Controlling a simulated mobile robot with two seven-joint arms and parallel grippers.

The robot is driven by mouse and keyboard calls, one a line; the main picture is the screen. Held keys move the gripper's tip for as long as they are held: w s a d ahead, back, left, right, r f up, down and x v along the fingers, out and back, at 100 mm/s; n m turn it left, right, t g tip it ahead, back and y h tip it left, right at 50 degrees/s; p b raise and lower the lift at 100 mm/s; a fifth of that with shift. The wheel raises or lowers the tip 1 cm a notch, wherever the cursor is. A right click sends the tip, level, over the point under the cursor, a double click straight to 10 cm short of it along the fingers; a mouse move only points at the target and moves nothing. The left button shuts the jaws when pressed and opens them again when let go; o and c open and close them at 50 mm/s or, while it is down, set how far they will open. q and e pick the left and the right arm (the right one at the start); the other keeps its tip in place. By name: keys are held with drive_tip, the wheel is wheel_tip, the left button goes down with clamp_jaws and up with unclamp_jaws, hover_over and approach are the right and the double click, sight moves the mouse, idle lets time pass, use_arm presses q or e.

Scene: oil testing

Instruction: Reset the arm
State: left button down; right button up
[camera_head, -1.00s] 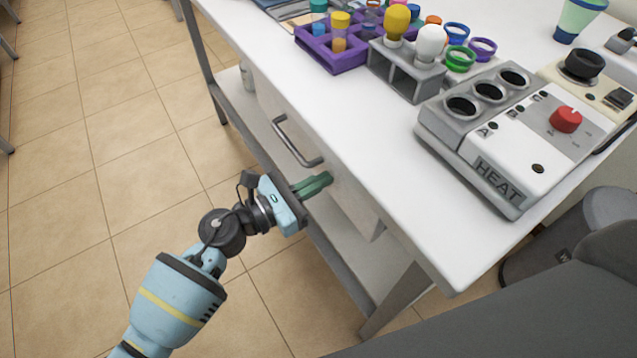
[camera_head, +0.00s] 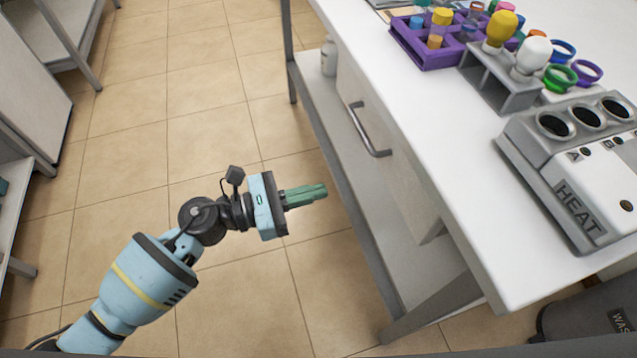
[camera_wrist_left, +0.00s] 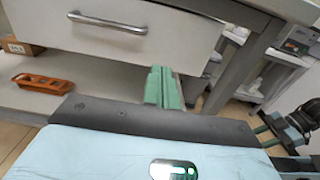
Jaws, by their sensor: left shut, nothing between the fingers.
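My left gripper (camera_head: 322,190) reaches in from the left in the head view. Its green fingers are shut with nothing between them, over the tiled floor and apart from the workbench. In the left wrist view the shut fingers (camera_wrist_left: 163,86) point toward the bench drawer.
The white workbench (camera_head: 420,150) stands at right, with a drawer handle (camera_head: 368,132) on its side and a lower shelf (camera_head: 335,130). On top are a purple rack (camera_head: 432,60), a grey tube rack (camera_head: 500,88) and a heater (camera_head: 570,205).

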drive_tip(key=shift+s, duration=0.1)
